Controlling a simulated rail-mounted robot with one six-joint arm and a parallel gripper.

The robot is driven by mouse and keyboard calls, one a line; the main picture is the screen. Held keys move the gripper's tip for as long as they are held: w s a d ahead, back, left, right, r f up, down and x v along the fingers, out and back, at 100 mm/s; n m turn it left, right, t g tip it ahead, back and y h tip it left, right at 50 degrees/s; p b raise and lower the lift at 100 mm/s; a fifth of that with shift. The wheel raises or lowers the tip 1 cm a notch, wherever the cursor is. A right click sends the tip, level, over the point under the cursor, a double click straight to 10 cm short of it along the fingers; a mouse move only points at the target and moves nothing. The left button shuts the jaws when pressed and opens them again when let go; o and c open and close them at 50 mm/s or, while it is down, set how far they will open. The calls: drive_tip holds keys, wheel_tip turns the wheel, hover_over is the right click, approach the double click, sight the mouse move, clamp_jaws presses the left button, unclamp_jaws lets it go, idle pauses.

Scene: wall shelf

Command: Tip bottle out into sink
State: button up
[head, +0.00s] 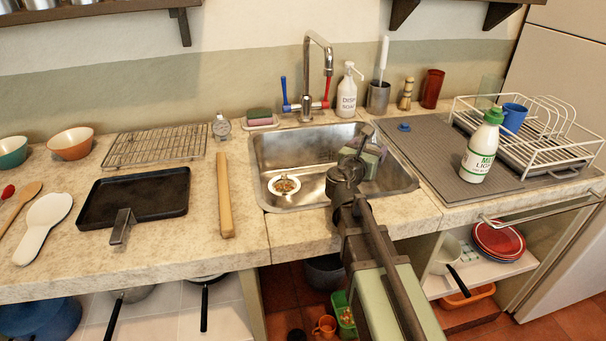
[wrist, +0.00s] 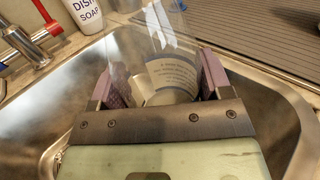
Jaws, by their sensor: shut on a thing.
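The steel sink (head: 275,150) is set into the stone counter. A round drain strainer (head: 284,186) sits at its left front. My gripper (head: 365,155) is over the right part of the sink. In the wrist view my gripper (wrist: 155,88) is shut on a clear bottle (wrist: 150,40) with a pale printed label (wrist: 174,76). The bottle reaches away from the jaws, over the sink's back part. In the head view my gripper mostly hides the bottle. I cannot tell its exact tilt or whether liquid is inside.
The faucet (head: 307,75) with blue and red handles and a soap dispenser (head: 346,95) stand behind the sink. On the right are a grey mat (head: 420,150), a green-capped white bottle (head: 481,150) and a white dish rack (head: 560,152). A wooden bar (head: 225,195) lies left.

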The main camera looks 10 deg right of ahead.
drive_tip(key=shift+d+r, duration=0.1)
drive_tip(key=shift+d, duration=0.05)
drive_tip(key=shift+r, duration=0.1)
drive_tip(key=shift+r+n+p, duration=0.85)
drive_tip(key=shift+r+n, duration=0.15)
drive_tip(key=shift+n, duration=0.1)
drive_tip(key=n, duration=0.1)
drive_tip(key=n+b, duration=0.1)
drive_tip(key=a+n+t, duration=0.1)
drive_tip(key=shift+w+f+n+h+b, duration=0.2)
drive_tip(key=shift+f+n+h+b, duration=0.05)
drive_tip(key=shift+n+h+b, duration=0.1)
drive_tip(key=n, duration=0.2)
drive_tip(key=r+n+t, duration=0.2)
drive_tip(key=n, duration=0.1)
drive_tip(key=shift+d+n, duration=0.15)
drive_tip(key=shift+n, duration=0.2)
